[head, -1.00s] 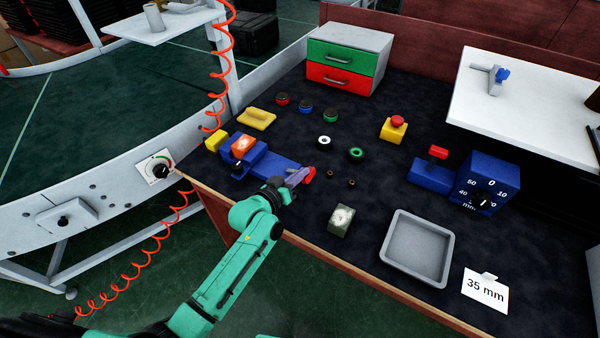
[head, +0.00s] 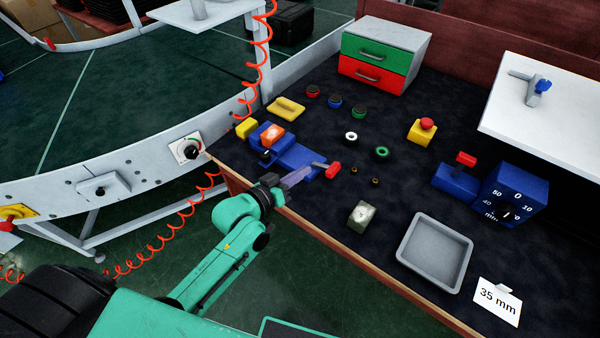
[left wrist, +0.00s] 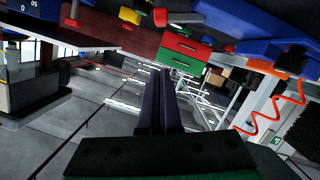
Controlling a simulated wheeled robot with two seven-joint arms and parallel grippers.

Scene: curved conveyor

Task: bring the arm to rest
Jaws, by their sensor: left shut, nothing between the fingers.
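My left gripper (head: 302,174) reaches over the front left edge of the dark workbench (head: 310,220), beside the blue fixture (head: 296,157) with the red handle (head: 333,169). Its dark purple fingers are together and hold nothing. In the left wrist view the fingers (left wrist: 160,95) lie side by side, with no object between them. A small gap shows between the fingertips and the red handle in the head view. My right gripper does not show.
A grey tray (head: 436,252), a grey-green block (head: 362,216) and a 35 mm card (head: 497,301) lie to the right. A blue dial box (head: 513,194), a red-topped yellow button (head: 422,131) and a drawer unit (head: 380,58) stand farther back. The conveyor (head: 130,177) curves along the left.

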